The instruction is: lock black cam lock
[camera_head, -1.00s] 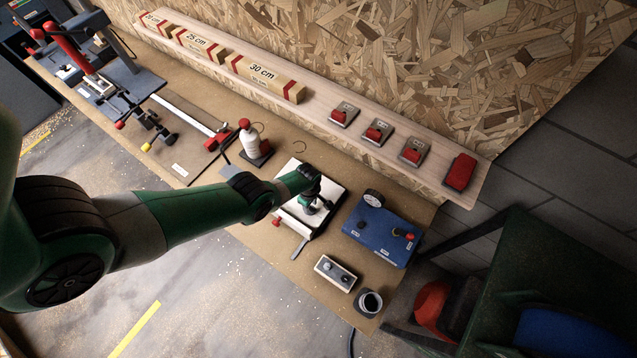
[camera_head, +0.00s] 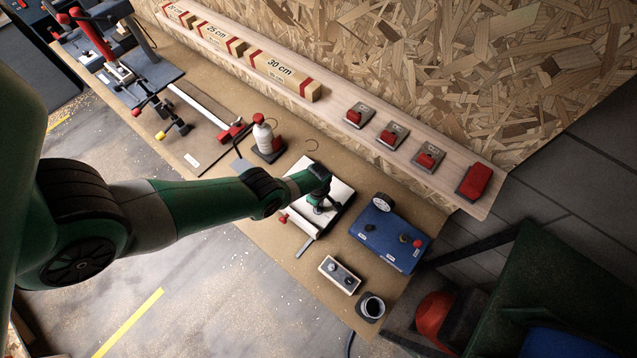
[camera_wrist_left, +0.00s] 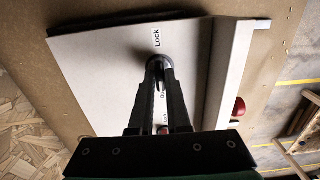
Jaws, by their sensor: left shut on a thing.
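The black cam lock (camera_wrist_left: 159,62) sits on a pale panel (camera_wrist_left: 95,60) in the left wrist view, below a white label reading "Lock". My left gripper (camera_wrist_left: 160,68) is shut on it, both fingertips at the round knob. Part of another label shows between the fingers, mostly hidden. In the head view, the panel (camera_head: 337,193) lies on the bench and my left gripper (camera_head: 320,205) reaches down onto it from the left. The cam lock is largely hidden there by the gripper. My right gripper does not show.
A blue box (camera_head: 385,238) with a gauge and knobs stands right of the panel. A small two-knob box (camera_head: 339,275) and a round dark cup (camera_head: 371,307) sit at the bench's front. A white-and-red bottle (camera_head: 264,138) stands left. A shelf (camera_head: 335,104) with wooden blocks and red switches runs behind.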

